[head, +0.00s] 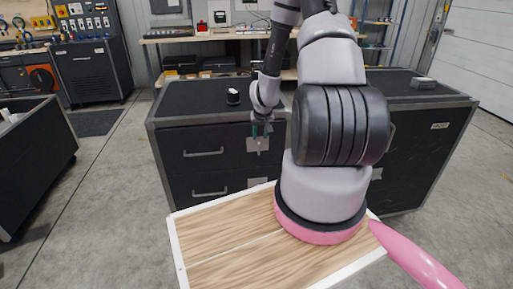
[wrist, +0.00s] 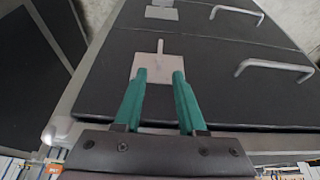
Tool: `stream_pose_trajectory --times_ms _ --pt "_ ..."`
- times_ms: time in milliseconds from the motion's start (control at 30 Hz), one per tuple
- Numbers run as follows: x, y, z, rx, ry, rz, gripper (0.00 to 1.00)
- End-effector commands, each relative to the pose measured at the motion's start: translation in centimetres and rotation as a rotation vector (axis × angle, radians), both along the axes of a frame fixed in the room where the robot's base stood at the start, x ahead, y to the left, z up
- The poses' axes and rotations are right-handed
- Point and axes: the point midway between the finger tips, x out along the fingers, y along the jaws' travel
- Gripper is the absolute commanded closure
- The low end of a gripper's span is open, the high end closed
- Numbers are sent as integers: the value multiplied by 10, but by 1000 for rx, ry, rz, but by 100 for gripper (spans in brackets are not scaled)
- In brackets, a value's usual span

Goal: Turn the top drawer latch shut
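The top drawer (head: 222,160) is black with a silver bar handle (head: 203,153). The top drawer latch is a light grey plate (head: 258,146) to the right of that handle. In the wrist view the plate (wrist: 149,62) carries a thin bar (wrist: 160,47) pointing away from my gripper. My gripper (head: 261,130) is at the upper part of the plate. In the wrist view its two green fingers (wrist: 159,75) are apart, with the plate's near edge between and beyond their tips. Nothing is held between them. I cannot tell whether the fingertips touch the plate.
A second drawer below has its own handle (head: 210,193) and latch plate (wrist: 162,12). A small black-and-white object (head: 233,96) stands on the cabinet top. A wood-topped, white-edged surface (head: 215,245) is in front. A black bin (head: 35,150) stands left; open floor lies between.

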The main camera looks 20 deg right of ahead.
Motion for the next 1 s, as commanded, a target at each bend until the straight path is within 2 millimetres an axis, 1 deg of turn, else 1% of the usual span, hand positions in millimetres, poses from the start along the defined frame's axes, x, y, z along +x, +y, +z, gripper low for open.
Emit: stream_pose_trajectory --times_ms 33,200,400,600,867,967,1000 --pt "2 -1 -10 3 3 -1 60" --pt "14 -4 -40 3 3 -2 60" --pt "25 -7 -67 2 3 -1 60" --pt "30 -9 -78 1 2 -1 60" --pt "31 -9 -79 0 1 0 60" --pt "31 -9 -79 0 1 0 94" --pt "31 -9 -79 0 1 0 100"
